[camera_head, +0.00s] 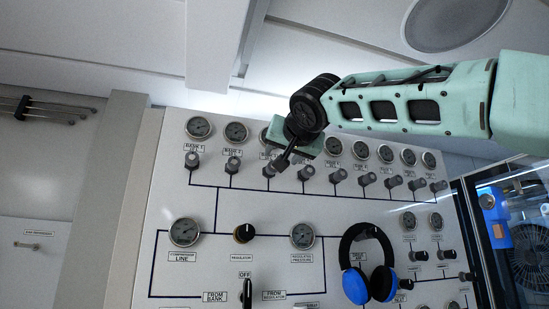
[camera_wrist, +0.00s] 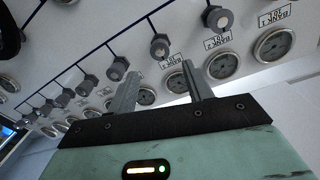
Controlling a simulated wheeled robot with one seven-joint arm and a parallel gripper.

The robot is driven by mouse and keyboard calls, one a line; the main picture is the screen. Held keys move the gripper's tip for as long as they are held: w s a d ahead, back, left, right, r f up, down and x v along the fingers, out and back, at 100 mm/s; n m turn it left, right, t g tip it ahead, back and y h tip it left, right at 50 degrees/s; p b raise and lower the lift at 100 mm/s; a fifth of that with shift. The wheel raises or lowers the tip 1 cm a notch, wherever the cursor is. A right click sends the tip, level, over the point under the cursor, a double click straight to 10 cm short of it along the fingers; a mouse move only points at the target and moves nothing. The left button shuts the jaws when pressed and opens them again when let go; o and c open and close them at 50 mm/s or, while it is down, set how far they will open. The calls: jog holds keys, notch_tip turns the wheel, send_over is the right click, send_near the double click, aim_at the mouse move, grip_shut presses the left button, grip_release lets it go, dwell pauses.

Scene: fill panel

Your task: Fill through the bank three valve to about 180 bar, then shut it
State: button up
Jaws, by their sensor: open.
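The bank three valve (camera_head: 268,170) is a dark grey knob, third from the left in the upper row. My gripper (camera_head: 281,167) is open and empty, just to the right of that knob in the head view. In the wrist view, my gripper's fingers (camera_wrist: 160,70) are spread, with no knob between them. The bank three gauge (camera_wrist: 177,82) is partly behind a finger. The needle readings are too small to tell.
Similar knobs stand close on both sides, including the bank two knob (camera_head: 232,163). Below are a regulator knob (camera_head: 244,233), a regulated pressure gauge (camera_head: 303,235) and a black selector (camera_head: 247,291). Blue-and-black ear defenders (camera_head: 383,283) hang on the panel, lower right.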

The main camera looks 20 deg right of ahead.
aim_at(272, 168)
jog(key=w+p, duration=0.4)
jog(key=w, duration=0.4)
jog(key=shift+w+d, duration=0.2)
jog(key=shift+w, duration=0.2)
jog(key=c, duration=1)
